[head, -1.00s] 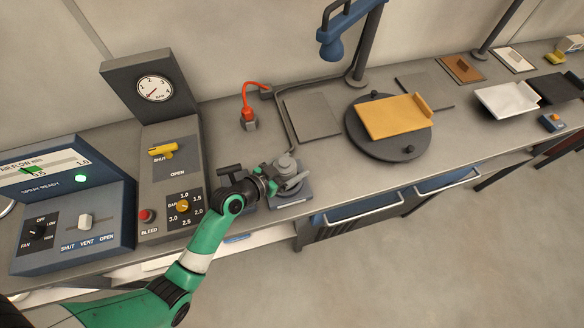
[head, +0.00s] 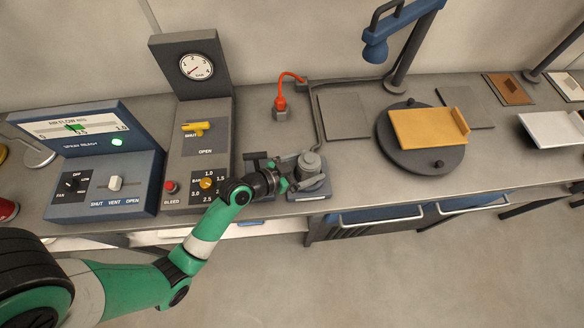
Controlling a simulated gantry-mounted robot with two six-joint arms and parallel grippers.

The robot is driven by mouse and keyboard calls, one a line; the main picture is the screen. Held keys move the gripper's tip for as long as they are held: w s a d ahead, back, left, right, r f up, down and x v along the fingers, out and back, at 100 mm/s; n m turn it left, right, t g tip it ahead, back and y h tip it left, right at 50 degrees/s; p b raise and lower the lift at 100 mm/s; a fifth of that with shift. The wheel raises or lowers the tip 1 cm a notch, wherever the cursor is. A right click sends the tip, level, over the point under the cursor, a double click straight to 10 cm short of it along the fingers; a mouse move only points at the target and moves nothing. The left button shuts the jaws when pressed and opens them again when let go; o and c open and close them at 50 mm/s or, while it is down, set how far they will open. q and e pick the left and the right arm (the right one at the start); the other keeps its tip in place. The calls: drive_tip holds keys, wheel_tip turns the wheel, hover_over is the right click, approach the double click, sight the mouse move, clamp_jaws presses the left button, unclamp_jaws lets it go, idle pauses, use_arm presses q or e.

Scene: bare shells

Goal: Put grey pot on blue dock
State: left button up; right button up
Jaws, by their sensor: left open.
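The grey pot (head: 309,164) stands upright near the bench's front edge, with a round stepped lid. It appears to be on a flat blue-grey base (head: 320,190); I cannot tell whether this is the blue dock. Beside it on the left are a dark T-shaped bracket (head: 257,158) and another blue-grey base, mostly behind my arm. My left gripper (head: 287,182) is open at the left side of the pot; its fingers are small and partly hidden, so contact is unclear. My right gripper is not in view.
A control panel with a gauge (head: 196,66) and a blue airflow console (head: 95,160) stand on the left. A red-capped hose fitting (head: 280,104) is behind the pot. A dark turntable (head: 402,157) carries a yellow panel (head: 428,127) on the right. Bench between is clear.

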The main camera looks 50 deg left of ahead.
use_arm(q)
drive_tip(key=v, duration=0.8)
drive_tip(key=shift+s+p, duration=0.2)
drive_tip(key=shift+p, duration=0.15)
drive_tip(key=shift+r, duration=0.1)
drive_tip(key=w+d+r+m+t, duration=0.15)
drive_tip(key=w+r+t, duration=0.35)
drive_tip(key=r, duration=1)
drive_tip(key=w+d+r+m+t, duration=0.15)
drive_tip(key=w+r, duration=0.45)
drive_tip(key=r, duration=1)
drive_tip(key=s+d+r+n+t, duration=0.1)
drive_tip(key=s+d+r+t, duration=0.2)
drive_tip(key=r, duration=1)
drive_tip(key=s+d+r+n+t+h, duration=0.1)
drive_tip(key=s+d+r+t, duration=0.2)
drive_tip(key=r, duration=1)
drive_tip(key=s+t, duration=0.1)
drive_tip(key=s, duration=0.1)
drive_tip(key=shift+s+d+n, duration=0.3)
drive_tip(key=shift+d+n, duration=0.1)
